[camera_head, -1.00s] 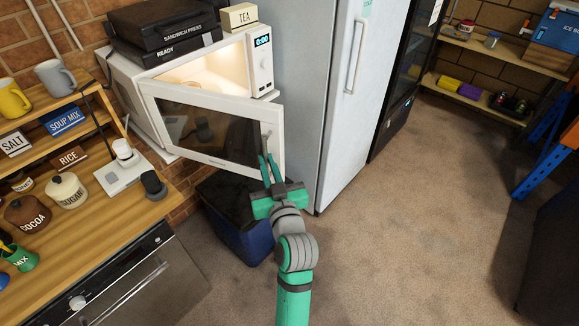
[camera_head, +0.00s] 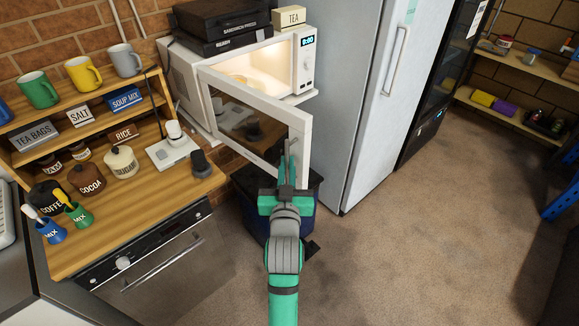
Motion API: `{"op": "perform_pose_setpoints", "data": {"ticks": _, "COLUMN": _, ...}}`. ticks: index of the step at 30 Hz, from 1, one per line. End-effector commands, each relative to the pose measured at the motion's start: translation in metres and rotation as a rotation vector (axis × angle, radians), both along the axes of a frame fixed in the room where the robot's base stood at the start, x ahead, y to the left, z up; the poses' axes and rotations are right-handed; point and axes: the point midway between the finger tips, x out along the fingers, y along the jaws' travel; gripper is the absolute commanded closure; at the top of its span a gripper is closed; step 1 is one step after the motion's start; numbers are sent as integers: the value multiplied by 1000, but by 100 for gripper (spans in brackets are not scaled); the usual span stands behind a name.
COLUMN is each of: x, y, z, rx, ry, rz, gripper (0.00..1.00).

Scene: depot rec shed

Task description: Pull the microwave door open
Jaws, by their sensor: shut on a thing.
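The white microwave (camera_head: 303,62) stands against the brick wall with its lit interior showing. Its door (camera_head: 242,84) is hinged at the left and stands partly open, swung out toward me. The handle (camera_head: 292,146) is an upright bar near the door's free right edge. My gripper (camera_head: 287,168) is at this handle, with its green fingers shut on it. The fingers hide the handle's lower part, so the exact contact cannot be made out.
A dark blue bin (camera_head: 315,203) stands on the floor below the door. A white fridge (camera_head: 363,100) is close to the right. A wooden counter (camera_head: 148,213) with jars is at the left. Open carpet (camera_head: 420,230) lies at the right.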

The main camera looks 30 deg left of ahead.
Motion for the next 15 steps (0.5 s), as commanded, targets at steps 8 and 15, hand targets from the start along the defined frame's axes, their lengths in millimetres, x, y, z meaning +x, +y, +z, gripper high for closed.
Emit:
{"op": "perform_pose_setpoints", "data": {"ticks": 8, "x": -3, "y": 7, "z": -3, "rx": 2, "ry": 8, "rz": 17, "gripper": 72}}
{"op": "perform_pose_setpoints", "data": {"ticks": 15, "x": -1, "y": 2, "z": -2, "rx": 1, "ry": 4, "rz": 6, "gripper": 72}}
